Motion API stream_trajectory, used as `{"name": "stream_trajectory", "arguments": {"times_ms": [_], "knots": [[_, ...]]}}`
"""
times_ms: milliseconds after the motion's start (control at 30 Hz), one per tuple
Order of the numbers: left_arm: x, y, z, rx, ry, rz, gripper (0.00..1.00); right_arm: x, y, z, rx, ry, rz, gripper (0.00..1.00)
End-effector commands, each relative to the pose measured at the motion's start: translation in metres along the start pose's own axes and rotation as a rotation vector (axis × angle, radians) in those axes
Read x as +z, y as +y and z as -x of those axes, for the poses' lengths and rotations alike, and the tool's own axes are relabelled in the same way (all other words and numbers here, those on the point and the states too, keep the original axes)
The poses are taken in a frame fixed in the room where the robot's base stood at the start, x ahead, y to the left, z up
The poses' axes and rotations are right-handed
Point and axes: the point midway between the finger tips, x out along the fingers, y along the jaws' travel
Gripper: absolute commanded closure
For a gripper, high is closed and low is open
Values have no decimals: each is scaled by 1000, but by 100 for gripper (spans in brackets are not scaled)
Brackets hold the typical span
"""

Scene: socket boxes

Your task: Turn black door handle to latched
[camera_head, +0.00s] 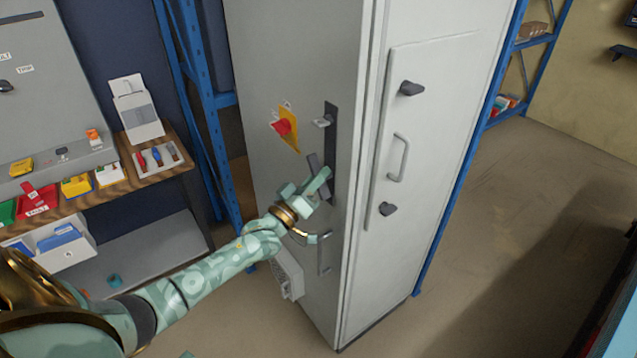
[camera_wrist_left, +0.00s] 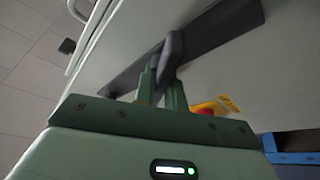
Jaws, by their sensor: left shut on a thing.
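The black door handle (camera_head: 314,163) is on the side face of the tall grey cabinet (camera_head: 300,60), on a long dark backplate (camera_head: 331,125). It is tilted, its upper end leaning left of the plate. My left gripper (camera_head: 322,182) reaches it from the lower left and partly hides its lower part. In the left wrist view the handle (camera_wrist_left: 173,46) runs down between the two fingers (camera_wrist_left: 161,84), which are shut on it. The backplate (camera_wrist_left: 225,28) passes behind it. My right gripper is not in view.
A red knob on a yellow plate (camera_head: 286,128) sits left of the handle. The cabinet's other face has a long handle (camera_head: 400,158). A wooden shelf (camera_head: 125,180) with small boxes stands left.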

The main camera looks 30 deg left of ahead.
Motion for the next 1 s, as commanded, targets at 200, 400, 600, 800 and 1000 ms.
{"name": "stream_trajectory", "arguments": {"times_ms": [200, 400, 600, 800, 1000], "knots": [[4, -3, 2, 76, -5, -187, 100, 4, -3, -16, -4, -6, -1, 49], [4, -2, 2, 138, -5, -337, 100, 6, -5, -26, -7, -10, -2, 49], [3, -2, 1, 185, -5, -448, 100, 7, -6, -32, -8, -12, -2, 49], [2, -1, 1, 212, -6, -515, 100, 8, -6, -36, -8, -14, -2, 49], [2, -1, 1, 223, -6, -543, 100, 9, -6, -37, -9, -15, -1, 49]]}}
